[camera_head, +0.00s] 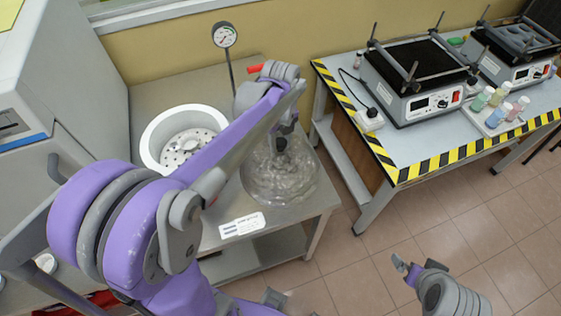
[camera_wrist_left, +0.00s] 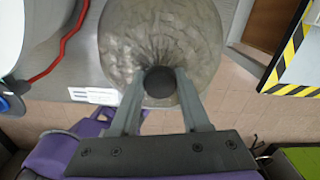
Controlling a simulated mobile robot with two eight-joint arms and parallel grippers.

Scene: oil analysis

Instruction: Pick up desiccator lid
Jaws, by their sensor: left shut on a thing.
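The desiccator lid (camera_head: 278,177) is a clear glass dome with a dark round knob (camera_head: 281,144), seen in the head view near the right end of the metal table. My left gripper (camera_head: 282,130) reaches down over it from above. In the left wrist view, its two fingers (camera_wrist_left: 160,88) are shut on the dark knob (camera_wrist_left: 159,82), with the glass dome (camera_wrist_left: 160,38) spreading out beyond. I cannot tell whether the lid is resting or slightly raised. My right gripper (camera_head: 404,268) is over the floor at the lower right; its jaws are too small to read.
A white round pot with a perforated plate (camera_head: 180,141) stands left of the lid. A pressure gauge (camera_head: 225,35) stands behind, with a red handle nearby. A white label (camera_head: 242,225) lies at the table's front. A striped-edge table (camera_head: 408,143) holds hotplates and bottles at right.

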